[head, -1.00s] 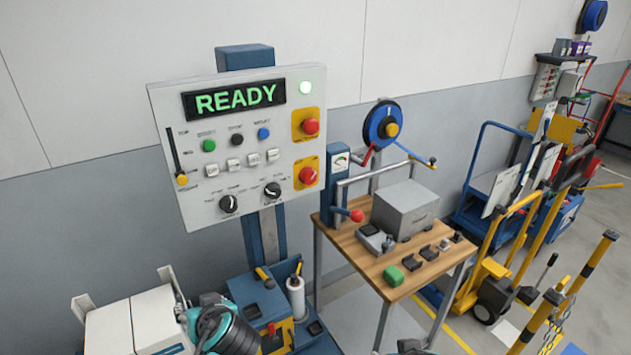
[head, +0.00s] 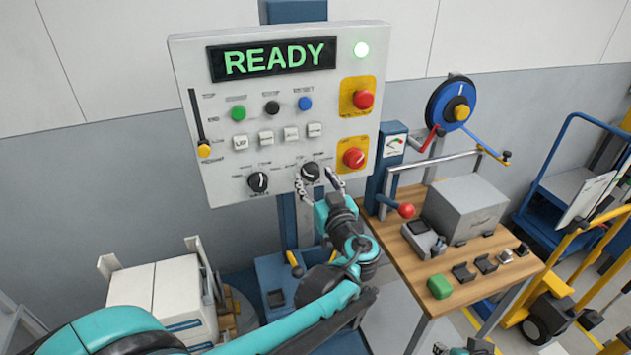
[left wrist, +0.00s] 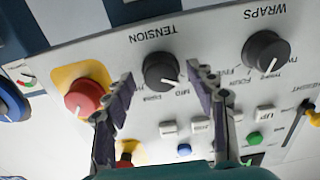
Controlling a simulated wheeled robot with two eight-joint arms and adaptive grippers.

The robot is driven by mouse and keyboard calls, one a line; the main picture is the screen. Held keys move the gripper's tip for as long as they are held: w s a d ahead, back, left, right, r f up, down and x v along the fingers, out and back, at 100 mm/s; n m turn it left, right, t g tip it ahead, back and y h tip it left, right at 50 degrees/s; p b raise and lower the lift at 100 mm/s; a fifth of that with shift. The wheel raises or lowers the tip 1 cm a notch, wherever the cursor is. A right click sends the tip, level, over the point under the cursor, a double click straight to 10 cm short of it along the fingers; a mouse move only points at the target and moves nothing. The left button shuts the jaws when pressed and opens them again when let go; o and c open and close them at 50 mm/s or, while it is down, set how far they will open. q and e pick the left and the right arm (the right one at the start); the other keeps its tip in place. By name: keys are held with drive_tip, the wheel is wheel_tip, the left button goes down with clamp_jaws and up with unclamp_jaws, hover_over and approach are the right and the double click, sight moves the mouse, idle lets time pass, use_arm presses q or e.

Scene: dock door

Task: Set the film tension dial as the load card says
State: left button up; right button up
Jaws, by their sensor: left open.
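The film tension dial (head: 310,171) is a black knob low on the white control panel (head: 225,200). In the left wrist view the knob (left wrist: 160,70) shows upside down beside the word TENSION. Its white pointer slants to the lower right there, roughly towards a label that seems to read MID. My left gripper (head: 318,181) is open at the dial. In the left wrist view its fingertips (left wrist: 160,76) stand on either side of the knob with a gap at each side; contact is not visible. I cannot make out a load card.
The wraps dial (head: 258,182) sits left of the tension dial. A red knob on a yellow plate (head: 354,157) is close on the right. White buttons (head: 266,138) are above. A wooden bench (head: 465,295) with a grey box stands at right. The display reads READY.

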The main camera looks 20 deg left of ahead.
use_arm(q)
drive_tip(key=shift+w+a, duration=0.2)
drive_tip(key=shift+w, duration=0.05)
drive_tip(key=c, duration=1.2)
drive_tip(key=shift+o, duration=0.2)
